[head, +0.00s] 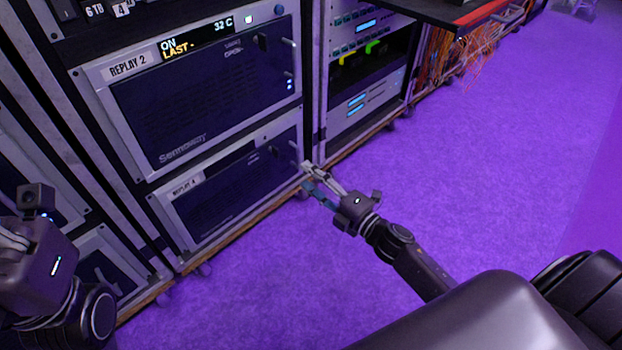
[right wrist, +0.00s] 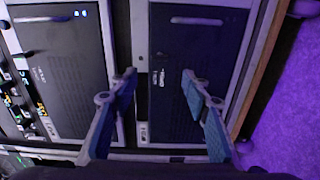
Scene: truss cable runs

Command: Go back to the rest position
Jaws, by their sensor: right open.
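My right gripper (head: 306,177) reaches out over the purple floor, close to the lower right corner of the rack. It is open and empty. In the right wrist view its two blue-padded fingers (right wrist: 158,75) are spread apart, with the dark face of a rack unit behind them. My left gripper (head: 14,242) is at the left edge of the head view, in front of the racks. Its fingers are partly cut off by the frame, so its opening does not show.
The rack holds a REPLAY 2 unit (head: 205,90) above a lower unit (head: 230,185). A second rack (head: 365,85) stands to its right. A black shelf (head: 455,14) juts out near orange cables (head: 432,62). The purple floor (head: 500,170) is clear on the right.

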